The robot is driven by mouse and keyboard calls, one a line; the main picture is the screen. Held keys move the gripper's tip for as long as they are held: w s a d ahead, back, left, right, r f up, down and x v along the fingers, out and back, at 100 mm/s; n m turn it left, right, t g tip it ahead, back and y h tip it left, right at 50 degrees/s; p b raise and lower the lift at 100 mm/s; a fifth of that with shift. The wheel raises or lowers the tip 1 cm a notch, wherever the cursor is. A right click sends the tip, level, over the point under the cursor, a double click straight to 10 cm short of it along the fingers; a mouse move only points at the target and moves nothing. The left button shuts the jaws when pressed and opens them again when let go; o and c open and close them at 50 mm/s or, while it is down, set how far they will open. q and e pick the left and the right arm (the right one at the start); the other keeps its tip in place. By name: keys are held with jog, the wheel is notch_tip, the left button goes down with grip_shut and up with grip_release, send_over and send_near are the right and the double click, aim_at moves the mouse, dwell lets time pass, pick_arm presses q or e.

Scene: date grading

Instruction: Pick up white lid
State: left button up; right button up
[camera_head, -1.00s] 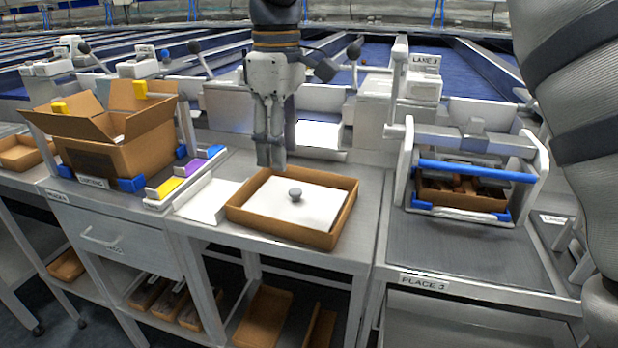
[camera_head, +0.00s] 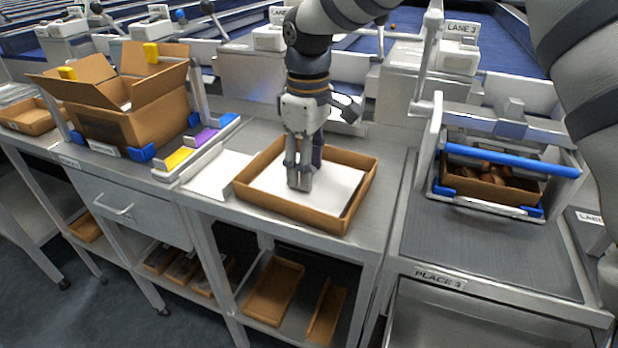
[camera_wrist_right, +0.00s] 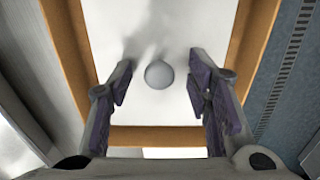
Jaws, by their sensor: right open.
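The white lid (camera_head: 334,183) lies inside a shallow brown cardboard tray (camera_head: 361,203) on the metal table. Its round grey knob (camera_wrist_right: 159,74) shows in the right wrist view, between and just beyond the fingers. In the head view the knob is hidden behind my right gripper (camera_head: 300,182), which points down over the middle of the lid. In the right wrist view my right gripper (camera_wrist_right: 160,90) is open, its two purple-padded fingers apart on either side of the knob, holding nothing. My left gripper is not in view.
A white flat piece (camera_head: 219,176) lies left of the tray. An open cardboard box (camera_head: 135,115) stands farther left, beside yellow and purple blocks (camera_head: 204,138). A frame with a blue bar (camera_head: 510,161) stands over a filled box (camera_head: 488,186) at right.

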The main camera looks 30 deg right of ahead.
jog(key=shift+f, duration=0.15)
grip_shut()
notch_tip(320, 180, up, 14)
dwell(0.7)
